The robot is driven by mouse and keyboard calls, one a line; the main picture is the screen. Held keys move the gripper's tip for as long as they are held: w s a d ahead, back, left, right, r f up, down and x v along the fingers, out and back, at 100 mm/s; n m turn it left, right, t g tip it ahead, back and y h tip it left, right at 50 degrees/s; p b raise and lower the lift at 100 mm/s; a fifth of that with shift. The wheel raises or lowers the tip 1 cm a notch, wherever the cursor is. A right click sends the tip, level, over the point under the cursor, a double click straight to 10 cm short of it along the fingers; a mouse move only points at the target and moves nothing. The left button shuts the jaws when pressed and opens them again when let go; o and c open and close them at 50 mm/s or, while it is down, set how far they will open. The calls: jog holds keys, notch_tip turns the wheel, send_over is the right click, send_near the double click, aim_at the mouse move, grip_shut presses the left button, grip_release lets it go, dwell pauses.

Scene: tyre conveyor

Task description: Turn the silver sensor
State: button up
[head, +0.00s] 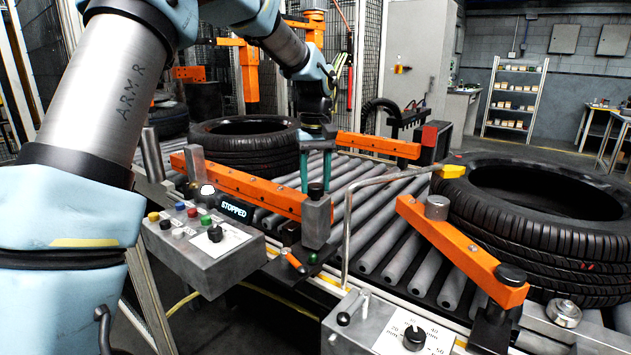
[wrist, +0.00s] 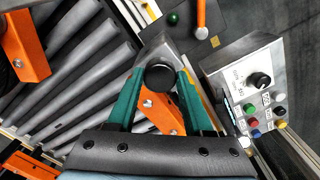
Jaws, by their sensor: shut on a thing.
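The silver sensor appears to be the grey metal block with a round black cap (head: 317,222), standing at the near end of an orange guide bar (head: 245,190) beside the roller conveyor. My gripper (head: 316,180) reaches down from above, its two green fingers on either side of the block's top. In the wrist view the fingers of my gripper (wrist: 161,80) close on the grey block (wrist: 152,48), with the black cap between them. The cap hides part of the block there. I cannot tell the sensor's turn angle exactly.
A control box (head: 205,250) with coloured buttons and a display reading STOPPED stands just left. A tyre (head: 245,150) lies behind on the rollers (head: 385,225), another tyre (head: 560,230) at right. A bent metal rod with a yellow tip (head: 452,171) crosses nearby. A dial panel (head: 390,335) is in front.

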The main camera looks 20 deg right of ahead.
grip_shut()
jog(key=shift+m+p, duration=0.3)
jog(key=shift+m, duration=0.4)
jog(key=o, duration=1.2)
grip_release()
notch_tip(320, 180, up, 11)
jog(key=shift+f+b, duration=0.1)
jog(key=shift+b, duration=0.9)
